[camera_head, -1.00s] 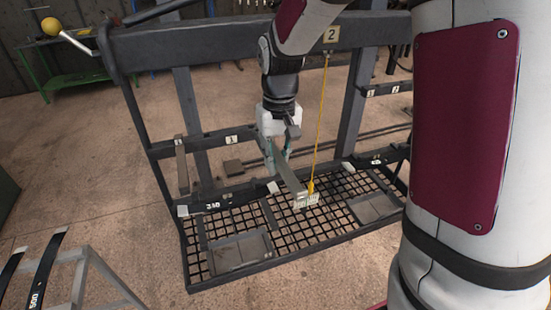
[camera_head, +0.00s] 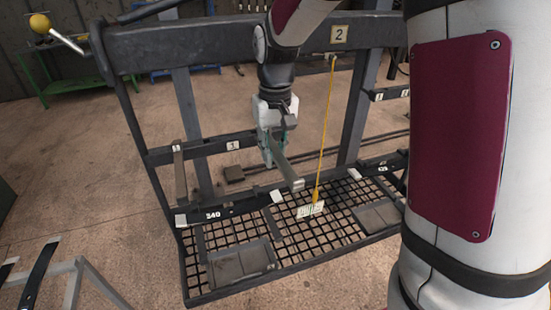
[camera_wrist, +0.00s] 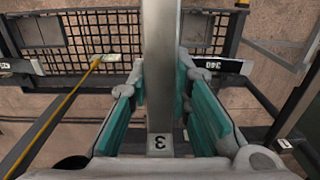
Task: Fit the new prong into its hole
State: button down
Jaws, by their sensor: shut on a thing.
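The new prong (camera_head: 287,170) is a long flat grey bar. My gripper (camera_head: 272,150) is shut on it, and its free end points down and forward above the mesh, apart from it. In the wrist view my gripper (camera_wrist: 161,80) has teal pads on both sides of the prong (camera_wrist: 161,40), whose near end bears a "3". The dark rack bar (camera_head: 205,150) with numbered labels runs behind and left of my gripper.
A lower bar (camera_head: 240,206) marked "340" lies left of the prong. A yellow cord (camera_head: 323,130) hangs from the top beam (camera_head: 200,42) to a pale tag (camera_head: 311,209) on the mesh floor (camera_head: 280,255). A slanted stand (camera_head: 75,290) is at the lower left.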

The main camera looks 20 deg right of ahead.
jog(key=shift+w+b, duration=0.95)
jog(key=shift+w, duration=1.2)
jog(key=shift+w+b, duration=0.8)
jog(key=shift+w, duration=1.2)
jog(key=shift+a, duration=0.1)
jog(key=shift+w+d+f+b, duration=0.15)
jog(key=shift+w+d+b, duration=0.1)
jog(key=shift+b, duration=0.1)
jog(key=shift+w+d+f, duration=0.1)
jog(key=shift+w+d, duration=0.05)
jog(key=shift+w, duration=0.05)
